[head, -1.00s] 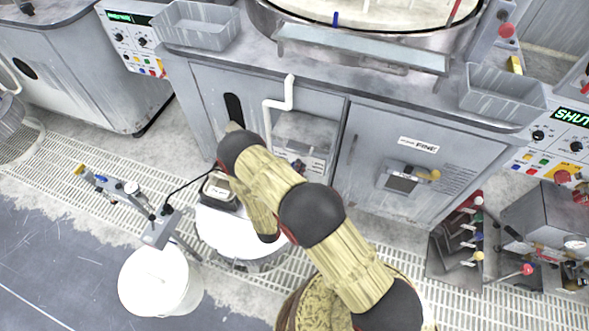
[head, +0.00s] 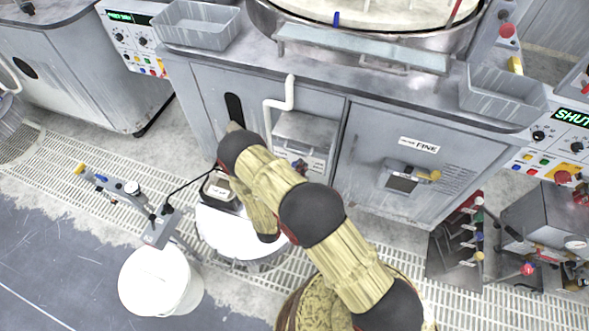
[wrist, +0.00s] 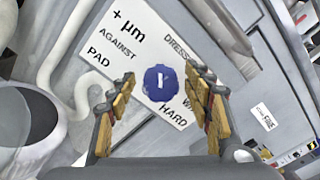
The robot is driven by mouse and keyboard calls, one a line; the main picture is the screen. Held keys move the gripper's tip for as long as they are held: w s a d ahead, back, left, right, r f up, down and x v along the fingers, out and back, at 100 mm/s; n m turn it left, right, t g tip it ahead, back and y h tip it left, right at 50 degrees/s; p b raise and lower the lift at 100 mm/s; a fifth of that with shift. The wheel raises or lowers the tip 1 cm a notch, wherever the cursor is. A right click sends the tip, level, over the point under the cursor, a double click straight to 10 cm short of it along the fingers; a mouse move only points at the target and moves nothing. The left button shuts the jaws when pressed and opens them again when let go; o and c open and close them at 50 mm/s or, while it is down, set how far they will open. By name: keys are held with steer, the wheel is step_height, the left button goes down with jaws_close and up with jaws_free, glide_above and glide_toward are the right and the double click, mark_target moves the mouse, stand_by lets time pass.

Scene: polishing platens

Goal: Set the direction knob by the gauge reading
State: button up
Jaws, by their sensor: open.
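A round blue knob (wrist: 161,83) with a white pointer mark sits on a white label plate (wrist: 118,35) in the wrist view. The plate reads "+ µm", "AGAINST", "PAD", "DRESS…" and "HARD"; part is hidden by my fingers. My gripper (wrist: 162,76) is open, with one finger on either side of the knob in the picture; I cannot tell whether they touch it. In the head view my arm hides the gripper. A round white-faced dial gauge (head: 131,188) is on a stand at the left; its reading is too small to make out.
A white bucket (head: 152,283) stands at lower left. A lever rack (head: 455,245) stands at the right. Grated floor lies in front.

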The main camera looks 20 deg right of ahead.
steer(key=v, duration=1.2)
stand_by(0.4)
